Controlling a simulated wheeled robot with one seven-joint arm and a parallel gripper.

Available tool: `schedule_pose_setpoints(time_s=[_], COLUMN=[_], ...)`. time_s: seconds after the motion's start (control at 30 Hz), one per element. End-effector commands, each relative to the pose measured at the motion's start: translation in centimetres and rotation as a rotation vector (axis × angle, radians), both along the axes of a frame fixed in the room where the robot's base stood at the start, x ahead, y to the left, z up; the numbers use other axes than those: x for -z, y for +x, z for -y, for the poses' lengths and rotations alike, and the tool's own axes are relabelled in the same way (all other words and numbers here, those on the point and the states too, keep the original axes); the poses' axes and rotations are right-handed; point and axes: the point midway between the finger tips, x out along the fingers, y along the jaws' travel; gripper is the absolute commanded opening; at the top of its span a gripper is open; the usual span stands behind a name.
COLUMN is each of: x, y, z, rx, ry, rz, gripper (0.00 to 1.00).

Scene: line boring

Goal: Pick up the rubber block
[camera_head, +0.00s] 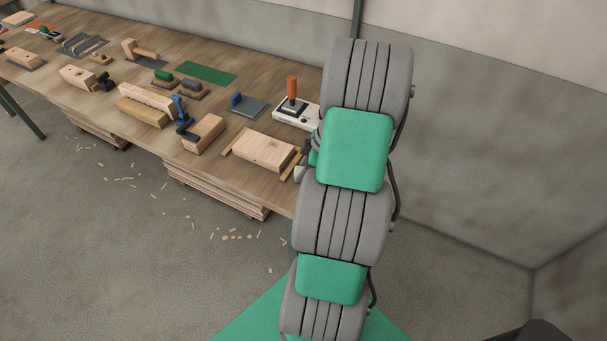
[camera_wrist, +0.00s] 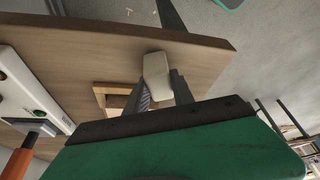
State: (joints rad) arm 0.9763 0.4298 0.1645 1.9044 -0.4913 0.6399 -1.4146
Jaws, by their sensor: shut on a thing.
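The rubber block (camera_wrist: 156,76) is a small pale, cream-coloured block with rounded edges in the wrist view. My gripper (camera_wrist: 162,88) is shut on it, with one dark finger on each side. In the head view a small pale piece of the block (camera_head: 300,174) shows at the left side of my arm, near the table's right end. My arm hides most of the gripper there. I cannot tell how far the block is above the table.
The wooden workbench (camera_head: 210,150) holds several planks and tools. A white-based device (camera_head: 291,116) with an orange handle stands close to my gripper. Wood stacks (camera_head: 215,190) lie below. The floor in front is open, with scattered chips.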

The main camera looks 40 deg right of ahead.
Motion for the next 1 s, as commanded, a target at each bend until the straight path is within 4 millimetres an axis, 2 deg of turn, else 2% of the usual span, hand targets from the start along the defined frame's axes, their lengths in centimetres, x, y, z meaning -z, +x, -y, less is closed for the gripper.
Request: schedule_pose_setpoints(time_s=[0.03,0.17,0.67,0.77,0.87,1.0], x=[0.0,0.0,-0.4,-1.3,-3.4,-7.1], y=[0.0,0.0,0.1,0.1,-0.2,-3.2], z=[0.0,0.0,0.1,0.1,0.0,-1.3], rx=[0.0,0.0,0.0,-0.001,0.0,0.003], ry=[0.0,0.0,-0.002,-0.004,-0.006,-0.009], rz=[0.0,0.0,0.003,0.004,0.005,0.006], gripper=[0.11,0.01,0.0,0.0,0.0,0.0])
